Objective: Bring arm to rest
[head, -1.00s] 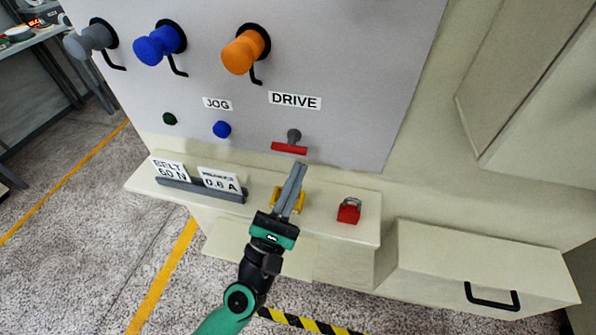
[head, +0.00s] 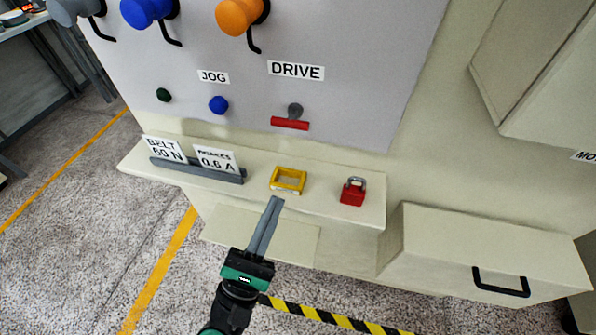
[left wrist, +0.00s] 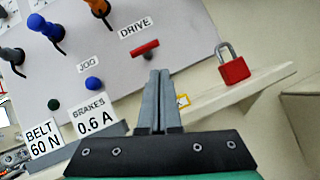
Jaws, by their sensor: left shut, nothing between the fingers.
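My left gripper (head: 272,203) is shut and empty, in front of the ledge and just below a yellow frame-shaped piece (head: 288,180) in the head view. In the left wrist view its closed fingers (left wrist: 159,76) point up toward the panel, below the red DRIVE handle (left wrist: 145,49). The yellow piece (left wrist: 183,100) is partly hidden behind the fingers there. My right gripper is in neither view.
A ledge (head: 325,200) under the panel carries a red padlock (head: 352,192) and a card holder (head: 197,171) with two cards. Above are the red DRIVE handle (head: 290,123), blue button (head: 218,104) and several spindles, including an orange one (head: 238,15). A drawer (head: 440,250) juts out at right.

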